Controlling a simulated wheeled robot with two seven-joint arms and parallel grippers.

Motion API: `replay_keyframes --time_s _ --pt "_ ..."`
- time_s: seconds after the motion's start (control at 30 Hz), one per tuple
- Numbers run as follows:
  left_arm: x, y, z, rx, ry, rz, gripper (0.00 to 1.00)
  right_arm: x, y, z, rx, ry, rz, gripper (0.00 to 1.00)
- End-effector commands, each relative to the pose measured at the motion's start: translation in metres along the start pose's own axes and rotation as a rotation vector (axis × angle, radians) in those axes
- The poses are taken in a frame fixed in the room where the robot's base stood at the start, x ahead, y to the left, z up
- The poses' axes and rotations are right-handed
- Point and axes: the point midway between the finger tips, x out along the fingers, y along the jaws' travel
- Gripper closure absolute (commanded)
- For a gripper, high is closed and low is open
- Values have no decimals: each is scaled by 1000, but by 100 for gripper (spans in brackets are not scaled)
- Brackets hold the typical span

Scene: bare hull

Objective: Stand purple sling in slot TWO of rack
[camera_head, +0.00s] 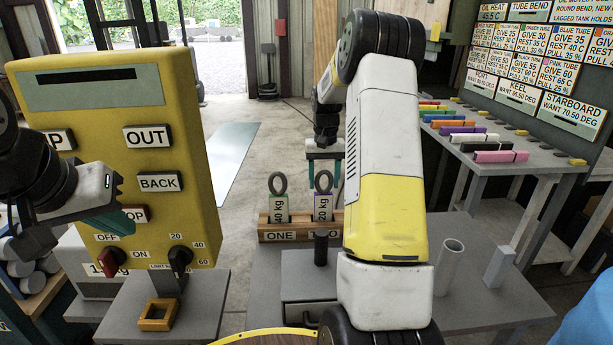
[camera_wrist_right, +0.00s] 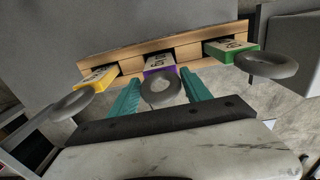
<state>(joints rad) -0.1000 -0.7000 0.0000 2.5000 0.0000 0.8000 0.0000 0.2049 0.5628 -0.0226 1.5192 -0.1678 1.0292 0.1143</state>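The purple sling (camera_head: 323,207), labelled 20 kg with a grey ring on top, stands upright in slot TWO of the wooden rack (camera_head: 283,236). In the right wrist view the purple sling (camera_wrist_right: 160,66) is in the middle slot. My right gripper (camera_head: 323,156) is just above its ring, fingers pointing down. In the right wrist view its teal fingers (camera_wrist_right: 160,86) are apart, one on each side of the ring, with gaps visible. My left gripper (camera_head: 125,218) is at the yellow control panel, beside the partly covered STOP label; its finger gap is not clear.
A green-edged 40 kg sling (camera_head: 279,208) stands in slot ONE. A yellow sling (camera_wrist_right: 98,79) is in the other end slot, hidden by my arm in the head view. The yellow control panel (camera_head: 100,115) stands left; a shelf with coloured bars (camera_head: 485,138) is at right.

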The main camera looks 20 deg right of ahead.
Motion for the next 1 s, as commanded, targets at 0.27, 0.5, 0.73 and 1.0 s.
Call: replay_keyframes --time_s 0.27,0.5,0.73,1.0 --pt "0 0 0 0 0 0 100 0 0 0 0 -1 0 24" --pt "0 0 0 0 0 0 100 -9 0 0 0 1 0 24" --pt "0 0 0 0 0 0 100 -52 0 -1 1 5 0 24" --pt "0 0 0 0 0 0 100 -104 0 -1 0 2 0 24"
